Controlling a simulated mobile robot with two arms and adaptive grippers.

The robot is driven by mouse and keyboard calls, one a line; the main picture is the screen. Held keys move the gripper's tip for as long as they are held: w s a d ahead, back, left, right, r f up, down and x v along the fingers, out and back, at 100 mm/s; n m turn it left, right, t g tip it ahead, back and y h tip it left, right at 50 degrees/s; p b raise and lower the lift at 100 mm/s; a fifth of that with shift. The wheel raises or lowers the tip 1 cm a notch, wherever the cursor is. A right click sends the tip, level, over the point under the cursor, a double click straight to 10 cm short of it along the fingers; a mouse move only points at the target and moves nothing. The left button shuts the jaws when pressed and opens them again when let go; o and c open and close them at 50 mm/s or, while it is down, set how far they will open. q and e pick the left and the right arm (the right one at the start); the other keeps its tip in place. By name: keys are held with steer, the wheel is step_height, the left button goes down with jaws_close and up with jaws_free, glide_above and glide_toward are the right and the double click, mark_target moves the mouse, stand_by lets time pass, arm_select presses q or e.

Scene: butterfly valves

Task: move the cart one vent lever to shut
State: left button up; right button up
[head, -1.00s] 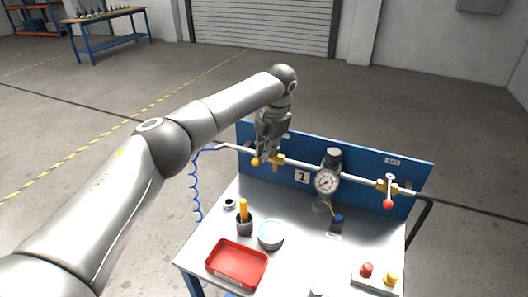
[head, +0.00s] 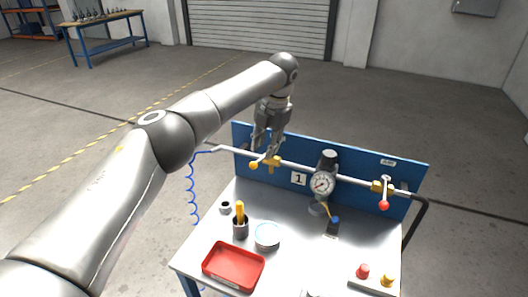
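Cart one, marked by a "1" plate (head: 298,178), has a blue back panel with a pipe along it. A lever with a yellow knob (head: 254,166) sits on the left brass valve (head: 271,163), slanting down to the left. A lever with a red knob (head: 384,205) hangs straight down from the right brass valve (head: 381,187). The labels are too small to read surely, so I cannot tell which is the vent. My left gripper (head: 264,150) points down just above the yellow-knob lever, fingers apart and apparently empty. My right gripper is out of view.
A pressure gauge (head: 322,184) stands between the valves. A blue coiled hose (head: 192,190) hangs at left.

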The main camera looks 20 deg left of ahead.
arm_select(q)
step_height(320, 180, up, 8)
steer(key=d, duration=0.1)
steer(key=shift+s+d+r, duration=0.2)
steer(key=shift+s, duration=0.05)
